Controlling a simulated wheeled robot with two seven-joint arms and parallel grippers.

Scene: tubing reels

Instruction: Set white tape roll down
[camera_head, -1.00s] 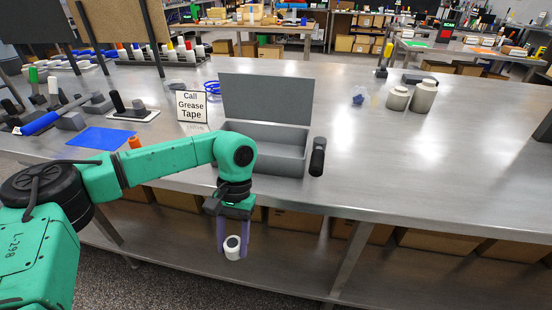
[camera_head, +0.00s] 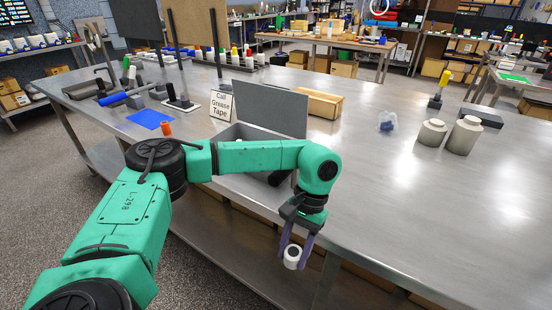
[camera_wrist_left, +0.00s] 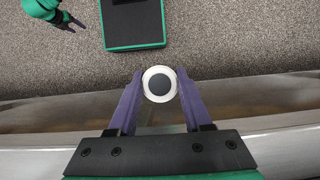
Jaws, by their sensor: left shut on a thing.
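The white tape roll (camera_head: 292,257), a small white ring with a dark centre, sits between the fingertips of my left gripper (camera_head: 294,253). The gripper is shut on it and points down, in front of the table's front edge and below the tabletop level. In the left wrist view the roll (camera_wrist_left: 160,84) shows end-on between the two purple fingers, with grey floor behind it. My right gripper (camera_wrist_left: 70,22) shows small at the top left of that view; I cannot tell whether it is open.
The steel table (camera_head: 400,205) has wide bare room on its right side. A grey open box (camera_head: 240,133) with a raised lid stands behind my left arm, partly hidden by it. A sign (camera_head: 221,104) reads "Call Grease Tape". Two grey jars (camera_head: 463,135) stand at the right.

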